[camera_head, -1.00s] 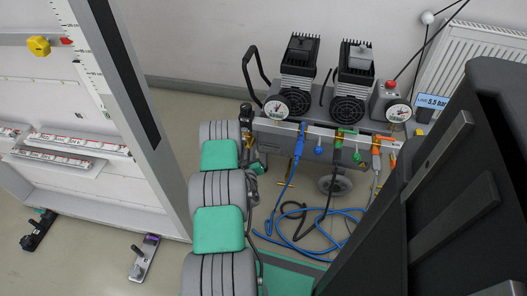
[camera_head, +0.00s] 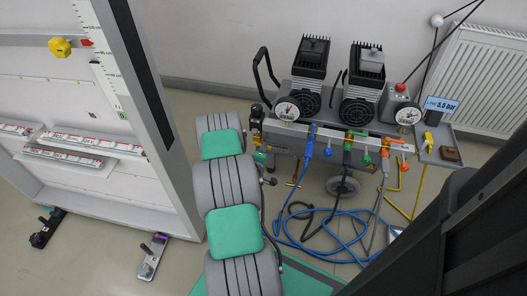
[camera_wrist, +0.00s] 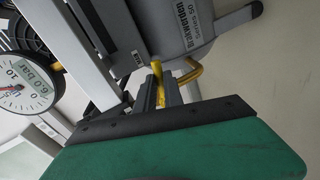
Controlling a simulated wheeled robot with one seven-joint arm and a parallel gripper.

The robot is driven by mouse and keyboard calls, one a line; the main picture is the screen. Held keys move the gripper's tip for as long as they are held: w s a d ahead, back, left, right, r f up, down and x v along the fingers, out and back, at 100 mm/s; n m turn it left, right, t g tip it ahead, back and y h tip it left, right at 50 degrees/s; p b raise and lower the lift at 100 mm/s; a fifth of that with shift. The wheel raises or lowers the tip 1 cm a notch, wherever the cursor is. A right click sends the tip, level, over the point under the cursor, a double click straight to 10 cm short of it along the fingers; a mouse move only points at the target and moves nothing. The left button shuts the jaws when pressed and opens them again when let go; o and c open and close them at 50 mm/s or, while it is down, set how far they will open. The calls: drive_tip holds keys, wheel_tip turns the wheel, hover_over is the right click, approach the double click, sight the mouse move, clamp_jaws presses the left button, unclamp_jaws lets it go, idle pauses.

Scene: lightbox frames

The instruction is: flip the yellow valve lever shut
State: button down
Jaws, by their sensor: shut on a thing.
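The yellow valve lever (camera_wrist: 158,84) shows in the wrist view as a narrow yellow bar, with a bent yellow piece beside it. My gripper (camera_wrist: 165,97) has its dark fingers closed around the bar, below the grey compressor tank (camera_wrist: 170,30). The lever's lower part is hidden by the fingers and the green pad. In the head view my arm reaches the left end of the compressor (camera_head: 340,90). The lever and fingertips are too small to make out surely there.
A pressure gauge (camera_wrist: 25,82) is close on the left in the wrist view. Blue hoses (camera_head: 325,228) loop over the floor below the compressor. A small side tray (camera_head: 440,150) is at its right. A tall white frame (camera_head: 125,75) stands left of my arm.

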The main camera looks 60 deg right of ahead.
drive_tip(key=shift+r+n, duration=0.35)
drive_tip(key=shift+n, duration=0.35)
drive_tip(key=c, duration=1.5)
unclamp_jaws()
drive_tip(key=shift+o, duration=0.2)
drive_tip(key=p+v, duration=0.1)
drive_tip(key=v, duration=0.6)
drive_tip(key=shift+a, duration=0.4)
